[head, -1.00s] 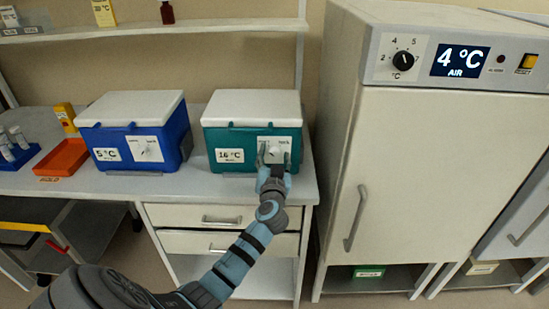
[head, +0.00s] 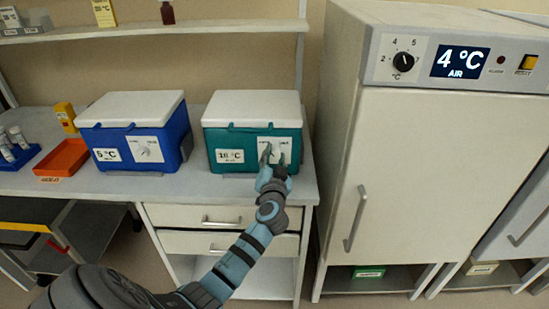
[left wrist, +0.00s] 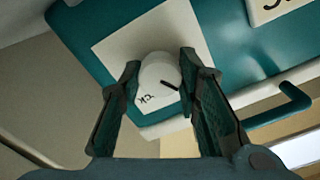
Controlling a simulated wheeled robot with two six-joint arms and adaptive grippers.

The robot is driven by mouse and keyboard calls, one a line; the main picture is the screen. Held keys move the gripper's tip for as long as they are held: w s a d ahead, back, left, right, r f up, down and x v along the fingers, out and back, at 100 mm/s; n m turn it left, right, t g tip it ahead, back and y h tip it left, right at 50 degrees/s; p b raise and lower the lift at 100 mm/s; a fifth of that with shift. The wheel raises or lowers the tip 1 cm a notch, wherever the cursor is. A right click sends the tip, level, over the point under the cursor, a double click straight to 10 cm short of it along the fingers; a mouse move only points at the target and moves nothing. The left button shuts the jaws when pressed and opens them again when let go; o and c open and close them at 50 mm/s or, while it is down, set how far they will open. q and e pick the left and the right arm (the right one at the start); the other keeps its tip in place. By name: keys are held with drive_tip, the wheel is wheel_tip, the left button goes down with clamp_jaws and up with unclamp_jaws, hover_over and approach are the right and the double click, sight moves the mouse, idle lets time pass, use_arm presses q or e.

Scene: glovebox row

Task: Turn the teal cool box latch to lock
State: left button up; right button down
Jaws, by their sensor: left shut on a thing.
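The teal cool box (head: 222,139) with a white lid stands on the bench in the head view. Its front carries a temperature label and, on the right, a white latch plate (head: 293,145). My left gripper (head: 272,156) is at this plate. In the left wrist view the round white latch knob (left wrist: 158,72) sits between the two fingers of my left gripper (left wrist: 160,76), which is shut on it. A dark pointer line on the knob slants to the lower right there. In the head view the fingers largely hide the knob. My right gripper is not in view.
A blue cool box (head: 118,139) with a similar latch stands to the left. Farther left are an orange tray (head: 62,158) and a blue vial rack (head: 22,160). A tall white cabinet (head: 425,190) stands right of the bench. Drawers (head: 190,217) lie below the bench top.

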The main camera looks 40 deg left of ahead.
use_arm(q)
drive_tip(key=m, duration=0.3)
drive_tip(key=shift+r+m+p, duration=0.1)
drive_tip(key=shift+m+p, duration=0.2)
drive_tip(key=m+p, duration=0.1)
drive_tip(key=m, duration=0.2)
drive_tip(key=shift+m, duration=0.3)
drive_tip(key=m+p, duration=0.1)
drive_tip(key=m, duration=0.3)
drive_tip(key=shift+m, duration=0.3)
drive_tip(key=shift+m+p, duration=0.6)
drive_tip(key=shift+m, duration=1.2)
drive_tip(key=o, duration=1.1)
drive_tip(key=shift+o, duration=0.2)
